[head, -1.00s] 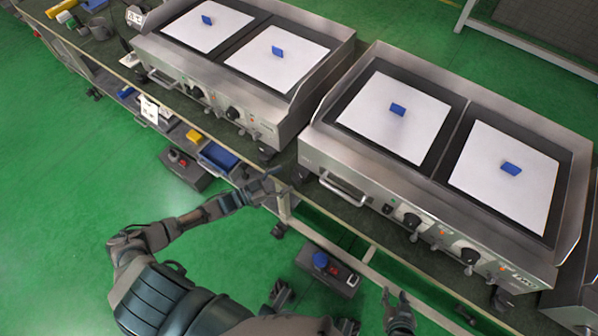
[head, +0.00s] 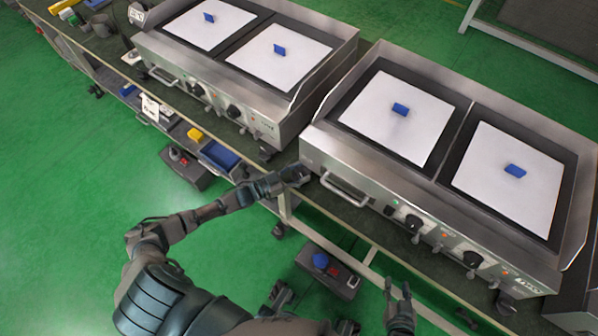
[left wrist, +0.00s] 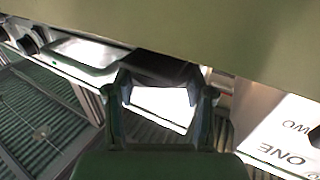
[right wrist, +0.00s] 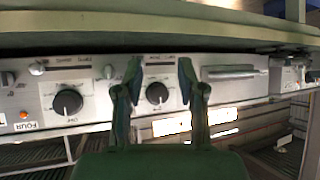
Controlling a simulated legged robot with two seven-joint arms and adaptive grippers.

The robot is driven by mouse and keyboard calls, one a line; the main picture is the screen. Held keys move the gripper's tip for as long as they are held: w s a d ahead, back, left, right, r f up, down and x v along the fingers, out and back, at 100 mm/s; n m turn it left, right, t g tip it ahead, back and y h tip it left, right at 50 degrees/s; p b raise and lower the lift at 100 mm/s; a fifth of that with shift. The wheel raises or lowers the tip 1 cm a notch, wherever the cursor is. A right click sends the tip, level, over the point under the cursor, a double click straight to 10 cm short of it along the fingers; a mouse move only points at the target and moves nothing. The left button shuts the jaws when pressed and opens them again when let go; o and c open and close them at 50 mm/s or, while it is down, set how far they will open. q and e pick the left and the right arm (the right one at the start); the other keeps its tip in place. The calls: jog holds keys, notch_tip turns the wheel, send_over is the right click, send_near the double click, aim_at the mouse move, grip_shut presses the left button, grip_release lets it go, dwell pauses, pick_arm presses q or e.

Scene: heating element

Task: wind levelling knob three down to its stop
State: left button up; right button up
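The right griddle (head: 330,157) stands on the bench, with a dark foot knob (head: 505,303) under its right front corner. My left gripper (head: 300,175) is at its left front corner, where it hides the foot there. In the left wrist view a dark rounded knob (left wrist: 155,68) lies between or just beyond the spread fingers of that gripper (left wrist: 160,90). Whether they touch it, I cannot tell. I cannot read a "three" label. My right gripper (head: 400,293) is open and empty in front of the bench; its spread fingers also show in the right wrist view (right wrist: 160,65).
The left griddle (head: 285,107) stands close beside. A handle (head: 345,188) and black control knobs (head: 413,223) project from the right griddle's front. A box with a blue button (head: 320,261) sits below the bench.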

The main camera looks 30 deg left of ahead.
pick_arm(q)
jog(key=shift+r, duration=0.1)
jog(key=n+t+y+p, duration=0.1)
jog(key=y+p, duration=0.1)
jog(key=n+t+y+p, duration=0.1)
jog(key=n+p, duration=0.1)
jog(key=p, duration=0.1)
jog(key=shift+w+r+y, duration=0.1)
jog(key=shift+r+y, duration=0.3)
pick_arm(e)
jog(key=s+d+f+g+h, duration=0.1)
jog(key=s+d+f+g, duration=0.1)
jog(key=s+g, duration=0.3)
jog(key=s+d+f+g+h, duration=0.1)
jog(key=s+d+f+g, duration=0.15)
jog(key=s, duration=0.45)
pick_arm(q)
jog(key=n+y+p, duration=0.1)
jog(key=y, duration=0.2)
jog(key=shift+f+n+t+p, duration=0.3)
jog(key=shift+n+t+p, duration=0.1)
pick_arm(e)
notch_tip(320, 180, down, 7)
jog(key=g, duration=0.1)
jog(key=shift+s+r, duration=0.2)
jog(key=shift+s, duration=0.05)
